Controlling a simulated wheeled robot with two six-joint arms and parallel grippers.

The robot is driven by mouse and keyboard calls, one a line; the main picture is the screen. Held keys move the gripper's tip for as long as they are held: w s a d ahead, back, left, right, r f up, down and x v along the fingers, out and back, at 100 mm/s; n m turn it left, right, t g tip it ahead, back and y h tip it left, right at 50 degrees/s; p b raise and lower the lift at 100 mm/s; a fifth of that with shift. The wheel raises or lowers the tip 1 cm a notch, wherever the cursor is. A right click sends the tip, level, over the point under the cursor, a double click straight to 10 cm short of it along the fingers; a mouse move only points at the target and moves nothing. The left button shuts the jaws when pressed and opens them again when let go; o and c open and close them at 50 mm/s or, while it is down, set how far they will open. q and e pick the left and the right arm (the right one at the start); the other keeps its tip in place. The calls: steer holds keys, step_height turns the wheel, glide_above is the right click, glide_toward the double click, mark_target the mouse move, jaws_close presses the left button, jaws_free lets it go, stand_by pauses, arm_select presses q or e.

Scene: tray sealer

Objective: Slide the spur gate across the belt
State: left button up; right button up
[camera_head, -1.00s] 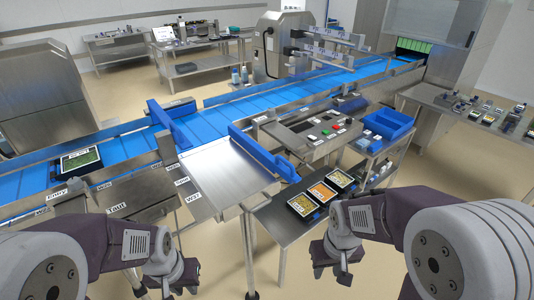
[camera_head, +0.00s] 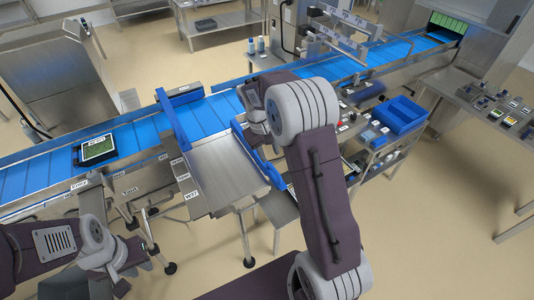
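Two blue upright plates stand by the spur, and I cannot tell for sure which one is the spur gate. The left blue plate (camera_head: 172,122) stands at an angle over the near edge of the blue belt (camera_head: 215,112). The right blue plate (camera_head: 259,160) runs along the right side of the bare metal spur table (camera_head: 213,173). My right gripper (camera_head: 258,128) is by the upper end of the right plate. Its fingers are mostly hidden by my arm, and contact cannot be seen. My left gripper (camera_head: 132,268) hangs low at the left, apart from both plates; its finger opening is unclear.
A black tray with green contents (camera_head: 98,150) lies on the belt at the left. A blue bin (camera_head: 400,115) stands right of my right arm. Labelled metal brackets (camera_head: 125,175) line the belt's near side. Open floor lies at the lower right.

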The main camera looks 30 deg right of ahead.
mark_target(274, 169)
steer(key=f, duration=0.2)
steer(key=d+f+p, duration=0.1)
steer(key=f, duration=0.2)
steer(key=f+p, duration=0.1)
steer(key=f, duration=0.2)
steer(key=shift+d, duration=0.35)
steer(key=shift+f, duration=0.35)
jaws_close()
stand_by(0.8)
